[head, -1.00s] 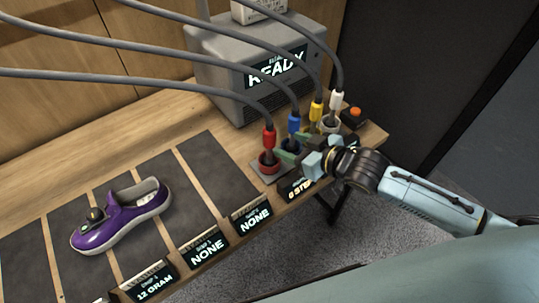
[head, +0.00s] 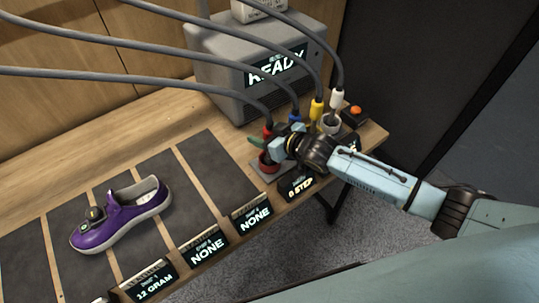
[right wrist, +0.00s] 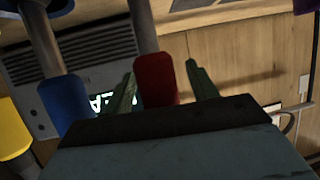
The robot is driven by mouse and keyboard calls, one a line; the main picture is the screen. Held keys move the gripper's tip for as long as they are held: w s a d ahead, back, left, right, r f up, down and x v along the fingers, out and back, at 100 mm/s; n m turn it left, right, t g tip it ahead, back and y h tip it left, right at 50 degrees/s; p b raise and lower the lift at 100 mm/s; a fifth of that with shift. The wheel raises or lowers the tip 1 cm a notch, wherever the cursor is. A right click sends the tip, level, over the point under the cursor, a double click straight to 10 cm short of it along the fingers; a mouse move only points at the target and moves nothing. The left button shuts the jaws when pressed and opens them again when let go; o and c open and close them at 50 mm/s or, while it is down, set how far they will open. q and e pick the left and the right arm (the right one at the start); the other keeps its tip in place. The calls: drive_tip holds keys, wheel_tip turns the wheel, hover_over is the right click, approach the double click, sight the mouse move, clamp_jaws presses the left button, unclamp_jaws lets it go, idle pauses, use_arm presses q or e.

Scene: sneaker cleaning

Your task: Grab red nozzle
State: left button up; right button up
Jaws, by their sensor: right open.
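The red nozzle (right wrist: 156,80) hangs at the end of a grey hose and stands upright in its red cup (head: 268,161). In the head view the nozzle (head: 268,130) is partly hidden by my right gripper (head: 260,143). My right gripper is open. In the right wrist view its two green fingers (right wrist: 160,82) stand on either side of the red nozzle, with a gap to the right finger. I cannot tell whether the left finger touches it. My left gripper is not in view.
A blue nozzle (right wrist: 66,104) is close to the red one; yellow (head: 316,110) and white (head: 337,98) nozzles stand farther right. A grey box reading READY (head: 240,88) is behind. A purple sneaker (head: 120,220) lies on the mats at left. An orange button (head: 355,110) sits at the right.

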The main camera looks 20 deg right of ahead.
drive_tip(key=shift+c, duration=0.2)
clamp_jaws()
drive_tip(key=shift+r, duration=0.1)
